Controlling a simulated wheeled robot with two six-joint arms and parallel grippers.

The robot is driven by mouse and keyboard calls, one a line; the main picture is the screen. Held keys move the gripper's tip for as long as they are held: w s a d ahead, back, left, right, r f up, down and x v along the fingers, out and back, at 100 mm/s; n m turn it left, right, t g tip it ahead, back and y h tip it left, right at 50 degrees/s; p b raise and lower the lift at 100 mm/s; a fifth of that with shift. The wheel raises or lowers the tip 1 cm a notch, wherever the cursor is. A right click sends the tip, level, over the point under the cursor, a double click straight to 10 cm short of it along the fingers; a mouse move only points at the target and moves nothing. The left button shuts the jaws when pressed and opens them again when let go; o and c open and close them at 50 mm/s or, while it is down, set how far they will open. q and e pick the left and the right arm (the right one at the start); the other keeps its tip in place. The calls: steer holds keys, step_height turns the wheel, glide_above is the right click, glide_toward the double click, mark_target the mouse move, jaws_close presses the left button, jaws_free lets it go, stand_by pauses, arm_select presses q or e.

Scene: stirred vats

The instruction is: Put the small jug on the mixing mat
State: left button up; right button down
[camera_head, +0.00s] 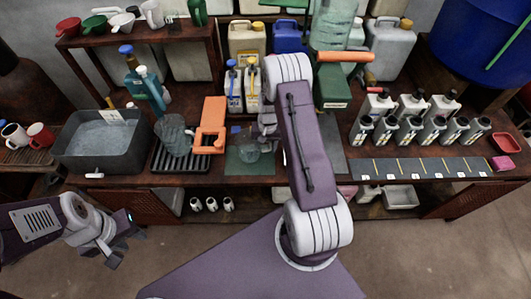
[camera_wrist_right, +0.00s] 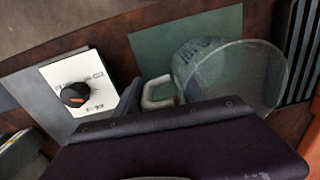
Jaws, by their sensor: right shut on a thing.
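The small clear jug (camera_head: 249,150) is at the green mat (camera_head: 234,164), which I take for the mixing mat. In the right wrist view the jug (camera_wrist_right: 228,82) overlaps the green mat (camera_wrist_right: 165,45), with its pale handle (camera_wrist_right: 156,92) toward my gripper. My right gripper (camera_head: 266,128) is shut on the jug's handle; its dark body hides part of the jug in the wrist view. I cannot tell whether the jug's base touches the mat. My left gripper (camera_head: 124,246) is open and empty, low at the left, away from the bench.
A larger clear jug (camera_head: 174,136) stands on a black rack (camera_head: 180,162), beside an orange stand (camera_head: 210,125). A grey sink (camera_head: 70,152) is further left. A white panel with a black knob (camera_wrist_right: 75,94) lies near the mat. Several bottles (camera_head: 412,125) stand at the right.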

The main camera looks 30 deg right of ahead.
steer(key=shift+f, duration=2.05)
steer(key=shift+f, duration=0.15)
steer(key=c, duration=0.7)
jaws_free()
steer(key=shift+o, duration=0.2)
